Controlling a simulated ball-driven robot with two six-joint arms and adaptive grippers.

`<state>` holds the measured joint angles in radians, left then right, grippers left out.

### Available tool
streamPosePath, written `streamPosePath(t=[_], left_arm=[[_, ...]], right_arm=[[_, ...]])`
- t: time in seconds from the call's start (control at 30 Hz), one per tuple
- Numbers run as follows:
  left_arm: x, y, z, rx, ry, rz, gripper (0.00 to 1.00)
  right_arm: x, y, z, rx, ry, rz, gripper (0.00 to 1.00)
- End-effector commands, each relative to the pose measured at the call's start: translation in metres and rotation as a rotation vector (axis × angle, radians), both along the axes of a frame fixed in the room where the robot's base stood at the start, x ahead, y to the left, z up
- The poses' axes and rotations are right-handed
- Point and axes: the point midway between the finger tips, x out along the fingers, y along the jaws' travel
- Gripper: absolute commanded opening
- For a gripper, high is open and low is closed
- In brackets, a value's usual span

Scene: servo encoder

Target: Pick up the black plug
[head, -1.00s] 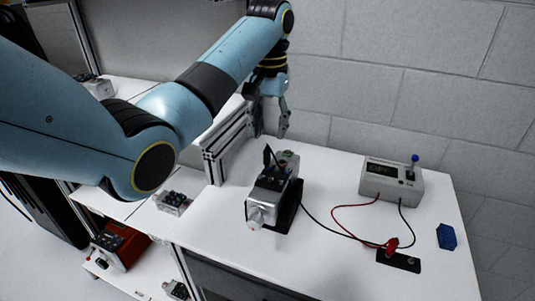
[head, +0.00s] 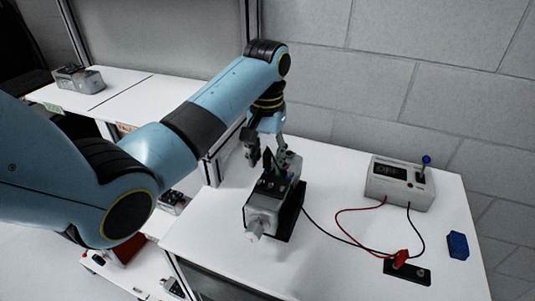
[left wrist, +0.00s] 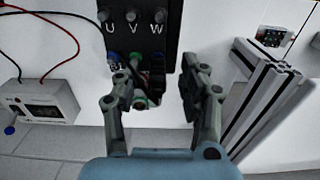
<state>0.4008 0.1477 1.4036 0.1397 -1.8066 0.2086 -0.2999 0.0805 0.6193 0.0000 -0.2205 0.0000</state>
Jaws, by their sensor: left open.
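The black plug (head: 267,158) stands upright on the servo motor unit (head: 264,207), near its far end. My left gripper (head: 266,153) points down over that end, open, with its fingers on either side of the plug. In the left wrist view, the open left gripper (left wrist: 154,88) has the dark plug (left wrist: 157,82) between its fingers, with a gap to the right finger. Green and blue connectors sit close to the left finger; whether any finger touches the plug cannot be told. My right gripper is not in view.
A meter box (head: 400,184) with a blue-knobbed lever stands at the right. Red and black cables run to it. A red plug (head: 401,257) sits on a black block, near a blue piece (head: 457,245). An aluminium profile frame (left wrist: 262,95) stands close beside the gripper.

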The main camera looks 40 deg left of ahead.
Motion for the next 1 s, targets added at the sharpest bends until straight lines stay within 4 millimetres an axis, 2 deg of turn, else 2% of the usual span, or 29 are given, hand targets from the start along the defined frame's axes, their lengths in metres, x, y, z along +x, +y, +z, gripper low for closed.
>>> streamPosePath(t=[0.17,0.4,0.5,0.83,1.0], left_arm=[[0.0,0.0,0.0,-0.001,0.0,0.0,0.42],[0.0,0.0,0.0,0.0,0.0,0.0,0.11],[0.0,0.0,0.0,0.0,0.0,0.0,0.0],[0.001,0.0,0.004,0.0,-0.002,0.0,0.0],[0.002,0.0,0.019,0.001,-0.004,0.0,0.0]], right_arm=[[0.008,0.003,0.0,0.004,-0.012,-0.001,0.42],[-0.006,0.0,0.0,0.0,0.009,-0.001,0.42],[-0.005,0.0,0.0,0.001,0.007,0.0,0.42],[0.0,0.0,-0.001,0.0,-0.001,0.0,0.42],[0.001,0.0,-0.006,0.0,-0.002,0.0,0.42]])
